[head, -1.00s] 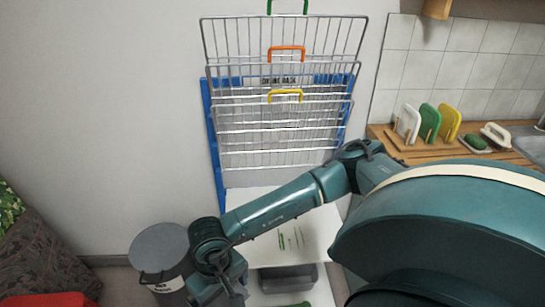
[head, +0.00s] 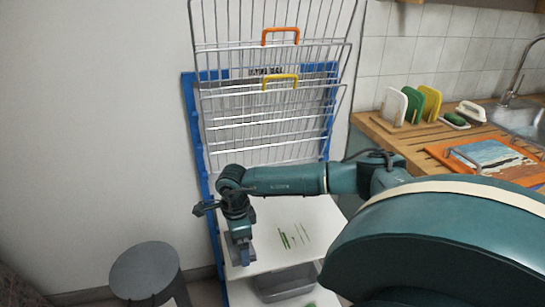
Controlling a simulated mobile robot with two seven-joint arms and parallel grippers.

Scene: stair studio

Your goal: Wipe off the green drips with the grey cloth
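Several thin green drips (head: 293,236) lie as short streaks on the white shelf (head: 330,219) at the foot of the wire drying rack. My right arm comes in from the right, and its gripper (head: 241,262) points down over the left part of the shelf, left of the drips. The fingers are small and dark, so I cannot tell whether they are open or shut, or whether they hold anything. I cannot make out the grey cloth. My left gripper is not in view.
The wire racks (head: 265,130) with orange and yellow handles stand above the shelf in a blue frame (head: 196,130). A grey tub (head: 285,284) is beneath the shelf.

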